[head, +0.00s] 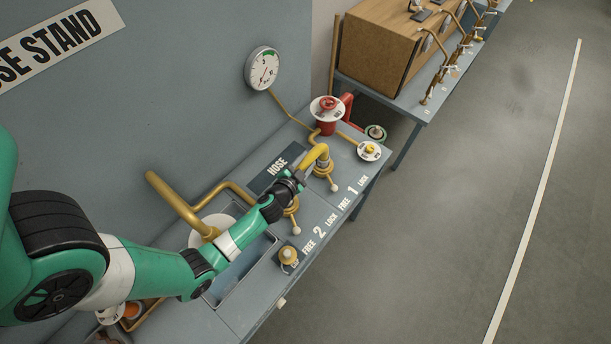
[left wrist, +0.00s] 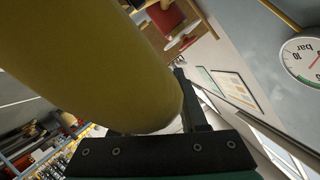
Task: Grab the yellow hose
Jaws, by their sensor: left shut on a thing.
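The yellow hose (head: 317,154) stands at the brass fitting beside the HOSE label on the grey bench. My left gripper (head: 304,168) reaches it from the left and is shut on it near its bend. In the left wrist view the hose (left wrist: 95,65) fills much of the upper left, very close to the camera, against the dark gripper (left wrist: 165,125). The fingertips are small in the head view and partly hidden by the hose. My right gripper is not in view.
A pressure gauge (head: 263,68) hangs on the wall. A wooden cabinet (head: 385,45) stands on another table. The floor at right is clear.

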